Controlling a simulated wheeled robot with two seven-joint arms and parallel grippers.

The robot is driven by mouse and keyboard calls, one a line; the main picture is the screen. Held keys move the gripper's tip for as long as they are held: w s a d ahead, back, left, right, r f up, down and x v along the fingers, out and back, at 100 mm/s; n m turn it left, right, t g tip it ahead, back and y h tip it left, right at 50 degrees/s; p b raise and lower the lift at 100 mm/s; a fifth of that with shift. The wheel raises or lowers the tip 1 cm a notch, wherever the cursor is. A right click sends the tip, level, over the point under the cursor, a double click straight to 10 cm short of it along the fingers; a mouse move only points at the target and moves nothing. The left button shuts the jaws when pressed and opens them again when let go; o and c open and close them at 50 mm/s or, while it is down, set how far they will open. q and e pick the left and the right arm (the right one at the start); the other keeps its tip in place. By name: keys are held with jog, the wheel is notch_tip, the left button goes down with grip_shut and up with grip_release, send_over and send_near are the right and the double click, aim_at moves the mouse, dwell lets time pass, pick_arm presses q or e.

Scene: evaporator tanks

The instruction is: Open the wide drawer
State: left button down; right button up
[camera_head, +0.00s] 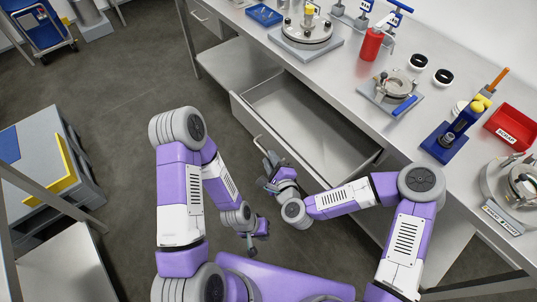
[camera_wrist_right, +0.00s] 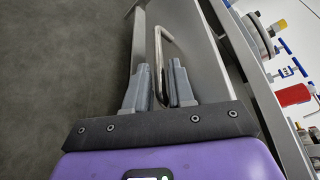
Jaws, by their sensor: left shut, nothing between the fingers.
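The wide drawer (camera_head: 238,106) under the steel bench is pulled well out, and its empty inside shows in the head view. Its metal bar handle (camera_wrist_right: 164,40) is on the drawer front. My left gripper (camera_head: 252,242) is shut and empty, low over the floor, apart from the drawer.
The bench top (camera_head: 335,75) carries a red bottle (camera_head: 372,44), a blue-based device (camera_head: 441,143) and a red bin (camera_head: 512,125). A grey crate stack (camera_head: 85,165) stands at the left. The floor between crate and drawer is clear.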

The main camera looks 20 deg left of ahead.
jog(key=v, duration=0.4)
jog(key=shift+s+d+r+p, duration=0.1)
jog(key=shift+s+d+p, duration=0.1)
jog(key=shift+s+p, duration=0.15)
